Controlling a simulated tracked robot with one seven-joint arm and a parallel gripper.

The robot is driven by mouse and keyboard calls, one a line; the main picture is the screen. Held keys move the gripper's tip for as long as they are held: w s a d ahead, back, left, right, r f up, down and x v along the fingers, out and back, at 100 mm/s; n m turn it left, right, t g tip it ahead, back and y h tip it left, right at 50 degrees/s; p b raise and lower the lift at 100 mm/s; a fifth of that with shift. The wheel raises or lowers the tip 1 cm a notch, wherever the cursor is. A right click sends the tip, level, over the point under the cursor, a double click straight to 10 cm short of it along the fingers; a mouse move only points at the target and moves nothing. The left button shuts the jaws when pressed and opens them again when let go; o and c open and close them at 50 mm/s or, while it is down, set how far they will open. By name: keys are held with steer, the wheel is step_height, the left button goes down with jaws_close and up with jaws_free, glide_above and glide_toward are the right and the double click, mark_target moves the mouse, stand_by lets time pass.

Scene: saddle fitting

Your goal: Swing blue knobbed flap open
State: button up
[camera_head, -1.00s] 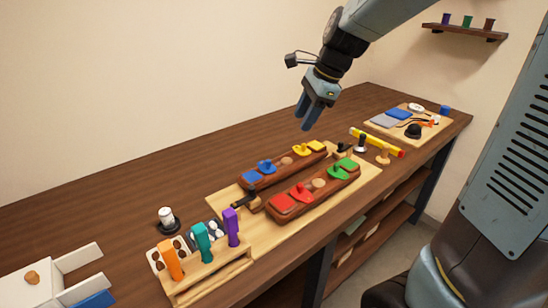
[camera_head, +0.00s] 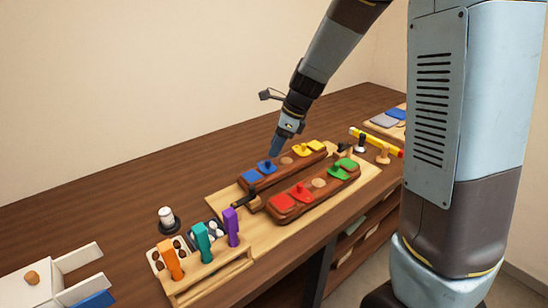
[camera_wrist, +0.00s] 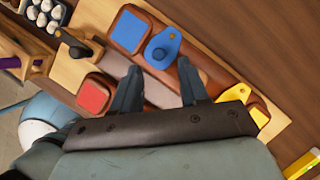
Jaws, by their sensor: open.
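The blue knobbed flap (camera_head: 266,166) is a teardrop-shaped plate with a round knob, lying on the rear dark wooden block (camera_head: 287,173). It sits beside a flat blue square (camera_head: 251,176). In the wrist view the flap (camera_wrist: 161,48) lies just beyond and between my fingertips, its narrow end pointing up, with the blue square (camera_wrist: 128,29) to its left. My gripper (camera_head: 276,149) is above the rear block, close over the flap and apart from it as far as I can tell. In the wrist view my gripper (camera_wrist: 160,78) is open with nothing between its fingers.
A yellow flap (camera_head: 304,150) and yellow square (camera_head: 316,145) share the rear block. The front block (camera_head: 312,199) carries red and green flaps. A dark-handled latch (camera_head: 245,197) stands at the left. A rack with orange, teal and purple handles (camera_head: 200,240) stands nearer.

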steer(key=shift+x, duration=2.65)
